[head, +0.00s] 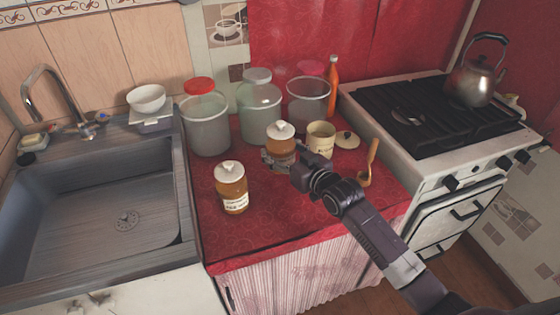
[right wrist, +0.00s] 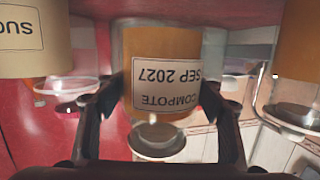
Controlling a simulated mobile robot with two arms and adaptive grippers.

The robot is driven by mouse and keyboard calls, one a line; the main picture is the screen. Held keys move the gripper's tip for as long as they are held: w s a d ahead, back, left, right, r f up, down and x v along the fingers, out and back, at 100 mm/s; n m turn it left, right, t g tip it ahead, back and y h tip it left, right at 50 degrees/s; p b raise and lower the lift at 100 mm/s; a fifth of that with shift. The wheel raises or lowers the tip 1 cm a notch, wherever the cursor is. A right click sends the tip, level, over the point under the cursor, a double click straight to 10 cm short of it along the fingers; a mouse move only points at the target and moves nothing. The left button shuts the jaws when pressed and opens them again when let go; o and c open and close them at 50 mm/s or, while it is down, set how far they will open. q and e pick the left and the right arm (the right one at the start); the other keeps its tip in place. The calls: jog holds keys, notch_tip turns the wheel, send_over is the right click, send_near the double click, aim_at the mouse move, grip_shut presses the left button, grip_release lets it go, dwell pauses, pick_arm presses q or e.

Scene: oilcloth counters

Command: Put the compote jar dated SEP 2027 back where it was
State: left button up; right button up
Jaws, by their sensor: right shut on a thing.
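The compote jar (head: 281,150), amber with a white lid, is between the fingers of my right gripper (head: 280,160). In the right wrist view, which is upside down, its label reads COMPOTE SEP 2027 (right wrist: 165,85). My right gripper is shut on it, a finger on each side (right wrist: 160,95). I cannot tell whether its base touches the counter. A second amber jar (head: 231,186) with a white lid stands front left on the red counter (head: 275,225); its label is too small to read. My left gripper is not in view.
A beige tin (head: 320,138) stands close right of the held jar, with a loose lid (head: 347,139) and a wooden spoon (head: 368,165). Large canisters (head: 259,105) and an orange bottle (head: 333,82) stand behind. The sink (head: 95,205) is left, the stove (head: 435,115) right. The counter's front is clear.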

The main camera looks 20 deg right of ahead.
jog(key=shift+w+f, duration=0.1)
jog(key=shift+f, duration=1.85)
jog(key=shift+f, duration=0.15)
jog(key=o, duration=2.1)
jog(key=shift+f, duration=0.15)
jog(key=shift+s, duration=0.3)
jog(key=v, duration=1.1)
jog(key=shift+s+d+r, duration=0.1)
jog(key=shift+s+r, duration=0.15)
jog(key=shift+s, duration=0.1)
